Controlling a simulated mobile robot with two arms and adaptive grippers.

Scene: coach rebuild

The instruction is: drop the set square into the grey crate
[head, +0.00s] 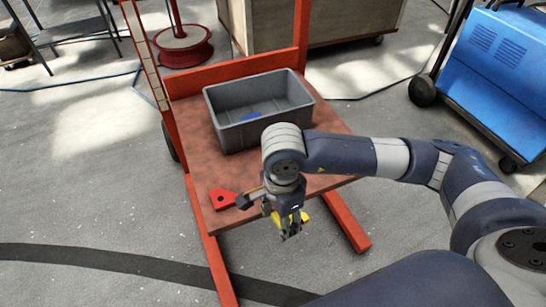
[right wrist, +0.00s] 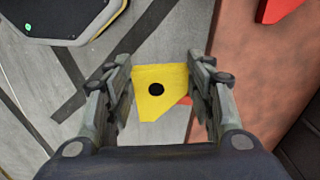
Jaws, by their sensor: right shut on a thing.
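A yellow set square (right wrist: 158,78) with a dark round hole is between the fingers of my right gripper (right wrist: 162,88). The gripper is shut on it. In the head view only small yellow parts of the set square (head: 304,217) show beside my right gripper (head: 291,232), at the front edge of the table. The wrist view shows grey floor below the piece. The grey crate (head: 225,137) stands open-topped on the back of the table, behind my right wrist. A blue thing lies inside it; part of its inside is hidden. My left gripper is not in view.
A red flat piece with a hole (head: 222,199) lies on the brown table top (head: 205,170), left of my right gripper. A red upright post (head: 301,35) rises behind the crate, and another frame post (head: 150,60) stands at the table's left.

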